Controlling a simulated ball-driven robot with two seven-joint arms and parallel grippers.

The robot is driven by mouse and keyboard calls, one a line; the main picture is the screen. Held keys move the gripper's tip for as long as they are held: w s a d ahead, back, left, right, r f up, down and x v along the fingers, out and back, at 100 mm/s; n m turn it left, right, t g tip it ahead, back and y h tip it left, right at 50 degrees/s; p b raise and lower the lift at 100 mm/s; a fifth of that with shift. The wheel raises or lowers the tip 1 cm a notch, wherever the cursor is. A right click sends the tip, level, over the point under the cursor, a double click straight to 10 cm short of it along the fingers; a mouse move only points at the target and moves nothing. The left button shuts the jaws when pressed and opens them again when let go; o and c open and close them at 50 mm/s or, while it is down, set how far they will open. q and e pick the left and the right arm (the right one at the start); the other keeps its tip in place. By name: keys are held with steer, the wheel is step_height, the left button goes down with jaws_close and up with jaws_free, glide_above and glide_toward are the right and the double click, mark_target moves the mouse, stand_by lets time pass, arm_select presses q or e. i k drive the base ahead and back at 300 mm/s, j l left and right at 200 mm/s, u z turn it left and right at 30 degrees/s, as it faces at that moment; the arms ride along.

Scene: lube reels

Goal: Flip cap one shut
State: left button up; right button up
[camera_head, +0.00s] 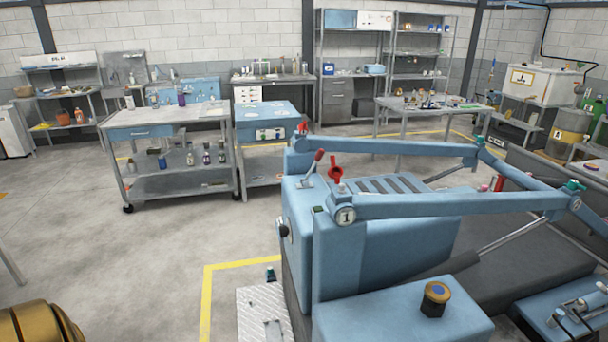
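A blue machine (335,255) with two long blue arms fills the middle and right. A round plate marked 1 (345,215) sits at the near end of its front arm. A small red part (336,173) stands up just above and behind that plate. It may be cap one, but it is too small to tell whether it is open or shut. A red-knobbed lever (316,163) rises to its left. Neither of my grippers shows in the head view.
A grey wheeled workbench (166,117) with bottles stands at the back left, beside a blue cabinet (265,112). Another table (433,103) stands behind the machine. The concrete floor (110,245) at left is clear, with a yellow line (207,300) near the machine.

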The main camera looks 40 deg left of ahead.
mark_target(336, 172)
steer(key=k+j+z, duration=0.2)
steer(key=j, duration=0.3)
steer(key=k+j+z, duration=0.15)
steer(key=j, duration=0.35)
steer(key=k+j+z, duration=0.2)
steer(key=j, duration=0.3)
steer(key=k+j+z, duration=0.2)
steer(key=j, duration=0.25)
steer(key=k+j+z, duration=0.15)
steer(key=j, duration=0.25)
steer(key=j+z, duration=0.15)
steer(key=j, duration=0.3)
steer(key=k+j+z, duration=0.1)
steer(key=j, duration=0.3)
steer(key=k+j+z, duration=0.15)
steer(key=j, duration=0.3)
steer(key=k+j+z, duration=0.15)
steer(key=j, duration=0.25)
steer(key=k+j+z, duration=0.1)
steer(key=j, duration=0.35)
steer(key=k+j+z, duration=0.15)
steer(key=j, duration=0.25)
steer(key=k+j, duration=0.1)
steer(key=j, duration=0.3)
steer(key=k+j, duration=0.15)
steer(key=j, duration=0.25)
steer(key=k+j+z, duration=0.1)
steer(key=j, duration=0.25)
